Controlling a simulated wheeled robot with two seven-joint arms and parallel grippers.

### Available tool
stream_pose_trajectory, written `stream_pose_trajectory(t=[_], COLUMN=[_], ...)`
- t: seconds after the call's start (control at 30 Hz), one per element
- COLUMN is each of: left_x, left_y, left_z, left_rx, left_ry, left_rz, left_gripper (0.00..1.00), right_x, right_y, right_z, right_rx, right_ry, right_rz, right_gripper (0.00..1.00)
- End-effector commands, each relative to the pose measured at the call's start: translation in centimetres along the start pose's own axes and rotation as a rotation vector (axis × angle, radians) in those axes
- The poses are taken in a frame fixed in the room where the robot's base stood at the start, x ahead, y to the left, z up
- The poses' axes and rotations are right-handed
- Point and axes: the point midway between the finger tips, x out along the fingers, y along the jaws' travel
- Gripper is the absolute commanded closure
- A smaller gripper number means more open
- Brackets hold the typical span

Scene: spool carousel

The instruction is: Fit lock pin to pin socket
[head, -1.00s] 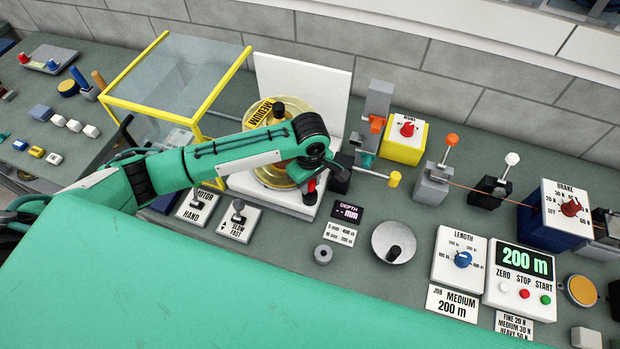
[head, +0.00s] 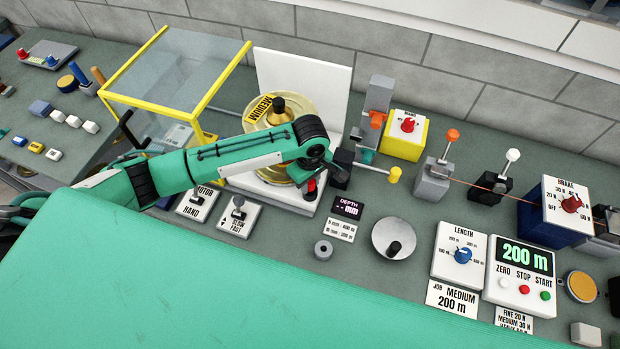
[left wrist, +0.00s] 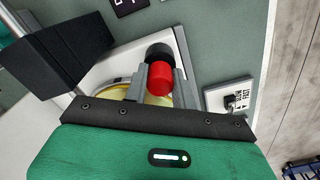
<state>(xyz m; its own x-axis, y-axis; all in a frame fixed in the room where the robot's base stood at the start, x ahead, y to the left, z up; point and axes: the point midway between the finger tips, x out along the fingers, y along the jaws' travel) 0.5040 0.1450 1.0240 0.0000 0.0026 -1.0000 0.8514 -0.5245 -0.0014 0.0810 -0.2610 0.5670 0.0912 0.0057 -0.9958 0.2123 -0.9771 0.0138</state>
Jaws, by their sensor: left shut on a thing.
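My left gripper (head: 313,174) is low over the front right corner of the white spool base (head: 271,200). In the left wrist view its two grey fingers (left wrist: 159,92) are shut on a red cylindrical knob, which I take as the lock pin (left wrist: 160,77). The red knob also shows just below the gripper in the head view (head: 310,185). A black round part (left wrist: 158,51) lies right against the red knob; I cannot tell whether it belongs to the pin or to the socket. The pin's shaft and the socket opening are hidden. My right gripper is out of view.
A yellow-framed guard (head: 175,115) is at left. A black block (head: 342,168) stands close right of the gripper. Two switch panels, one of them SLOW/FAST (head: 239,217), sit in front.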

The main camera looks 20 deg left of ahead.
Motion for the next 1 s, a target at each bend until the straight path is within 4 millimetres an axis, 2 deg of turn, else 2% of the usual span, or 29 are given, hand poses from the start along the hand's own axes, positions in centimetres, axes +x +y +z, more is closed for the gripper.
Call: stream_pose_trajectory(t=[0.97,1.0], left_x=[0.18,0.18], left_y=[0.07,0.07], left_z=[-0.01,-0.01], left_rx=[0.000,0.000], left_ry=[0.000,0.000], left_rz=[0.000,0.000], left_gripper=[0.96,0.70], right_x=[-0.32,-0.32], right_y=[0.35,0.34], right_z=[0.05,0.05], right_rx=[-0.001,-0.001], right_ry=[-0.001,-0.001], right_rz=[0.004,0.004], right_gripper=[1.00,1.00])
